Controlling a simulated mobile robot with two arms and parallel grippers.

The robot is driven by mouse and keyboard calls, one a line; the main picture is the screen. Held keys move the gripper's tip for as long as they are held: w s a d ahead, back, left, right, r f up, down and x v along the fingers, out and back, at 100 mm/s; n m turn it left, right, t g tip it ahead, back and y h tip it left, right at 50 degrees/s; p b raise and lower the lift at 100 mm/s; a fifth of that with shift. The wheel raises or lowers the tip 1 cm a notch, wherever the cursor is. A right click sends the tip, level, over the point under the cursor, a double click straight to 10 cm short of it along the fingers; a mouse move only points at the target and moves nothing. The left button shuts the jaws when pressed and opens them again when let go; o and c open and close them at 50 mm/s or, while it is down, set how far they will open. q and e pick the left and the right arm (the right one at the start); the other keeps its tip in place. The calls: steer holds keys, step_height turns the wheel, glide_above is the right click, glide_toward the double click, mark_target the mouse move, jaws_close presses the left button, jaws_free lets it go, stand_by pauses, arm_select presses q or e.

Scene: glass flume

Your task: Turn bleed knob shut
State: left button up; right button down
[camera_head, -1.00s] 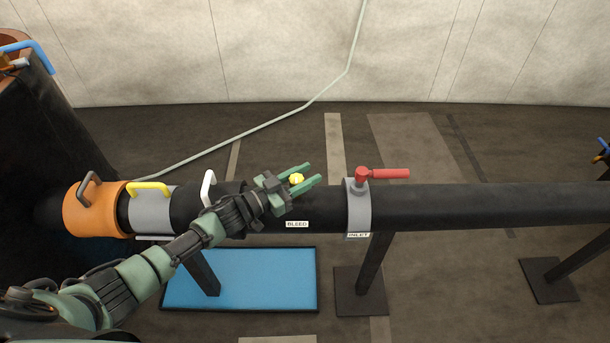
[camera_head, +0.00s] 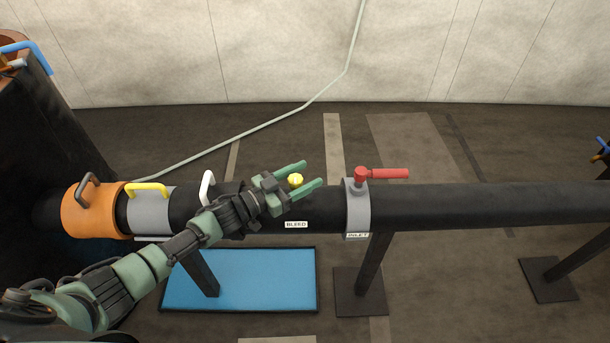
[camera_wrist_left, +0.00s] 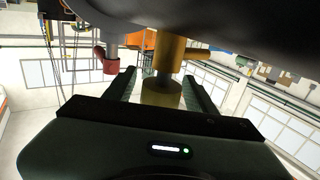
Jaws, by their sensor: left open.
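The bleed knob (camera_head: 295,180) is a small yellow knob on the black pipe, above the BLEED label (camera_head: 296,225). In the left wrist view the yellow knob (camera_wrist_left: 161,92) stands between the two fingers. My left gripper (camera_head: 306,175) is open, with one finger on either side of the knob. In the left wrist view, gaps show between the knob and the fingers of the gripper (camera_wrist_left: 162,88). I cannot tell from the picture how far the knob is turned. My right gripper is not in view.
A red-handled inlet valve (camera_head: 380,174) sits on a grey collar (camera_head: 357,208) just right of my left gripper. White, yellow and dark handles line the pipe (camera_head: 480,205) to the left. A blue tray (camera_head: 250,280) lies on the floor below.

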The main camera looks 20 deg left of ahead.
arm_select(q)
steer(key=v, duration=0.6)
steer(key=shift+s+a+f+b, duration=0.1)
steer(key=shift+s+a+b, duration=0.1)
steer(key=shift+a+b, duration=0.15)
steer(key=shift+s+a, duration=0.2)
steer(key=shift+s, duration=0.15)
